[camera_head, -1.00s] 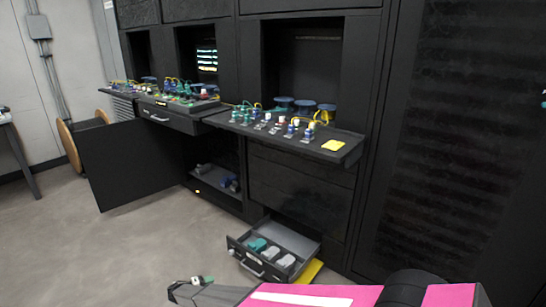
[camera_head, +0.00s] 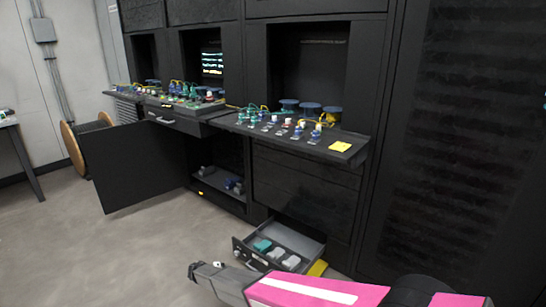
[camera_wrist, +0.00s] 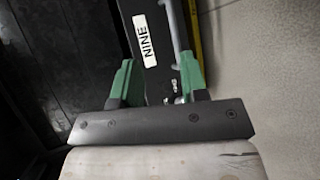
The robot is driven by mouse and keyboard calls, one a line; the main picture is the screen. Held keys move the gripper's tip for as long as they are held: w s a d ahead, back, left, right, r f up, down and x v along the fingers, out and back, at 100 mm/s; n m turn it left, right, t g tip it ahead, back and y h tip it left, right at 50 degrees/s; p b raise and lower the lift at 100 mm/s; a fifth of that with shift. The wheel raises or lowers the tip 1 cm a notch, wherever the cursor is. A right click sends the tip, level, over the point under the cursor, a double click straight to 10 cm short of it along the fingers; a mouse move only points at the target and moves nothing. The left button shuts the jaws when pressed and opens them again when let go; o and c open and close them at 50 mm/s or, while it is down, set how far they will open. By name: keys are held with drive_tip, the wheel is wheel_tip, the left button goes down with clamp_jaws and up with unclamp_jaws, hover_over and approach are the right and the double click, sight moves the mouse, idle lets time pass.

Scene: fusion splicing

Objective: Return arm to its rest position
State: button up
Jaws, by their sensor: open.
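My gripper (camera_head: 207,268) shows at the bottom middle of the head view, at the end of my pink and grey arm. It is in front of and to the left of an open drawer low on the black cabinet. In the wrist view its two green fingers (camera_wrist: 157,80) stand apart with nothing held between them. Beyond the fingers is a black drawer front with a white label (camera_wrist: 142,38) reading "NINE".
The open low drawer (camera_head: 320,240) holds teal and grey items. A yellow object (camera_head: 317,269) lies beside it. Shelves (camera_head: 345,160) with connectors and blue spools jut from the cabinet. A cabinet door (camera_head: 135,165) stands open at left. The floor (camera_head: 90,255) at left is clear.

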drive_tip(key=s+d+r+m+g+y, duration=0.1)
drive_tip(key=s+d+r+g+y, duration=0.15)
drive_tip(key=d+r, duration=0.8)
drive_tip(key=s+d+r+m+g+y, duration=0.1)
drive_tip(key=d+r+m+g+y, duration=0.15)
drive_tip(key=d+r, duration=0.75)
drive_tip(key=s+d+r+y, duration=0.2)
drive_tip(key=s+d+r, duration=0.1)
drive_tip(key=d, duration=0.3)
drive_tip(key=s+d+r+m+y, duration=0.1)
drive_tip(key=s+d+r+y, duration=0.2)
drive_tip(key=d+r, duration=0.3)
drive_tip(key=s+d+r+m+t+y, duration=0.1)
drive_tip(key=s+d+r, duration=0.3)
drive_tip(key=d, duration=0.4)
drive_tip(key=shift+s+r+y, duration=0.3)
drive_tip(key=shift+s+y, duration=0.3)
drive_tip(key=shift+y, duration=0.3)
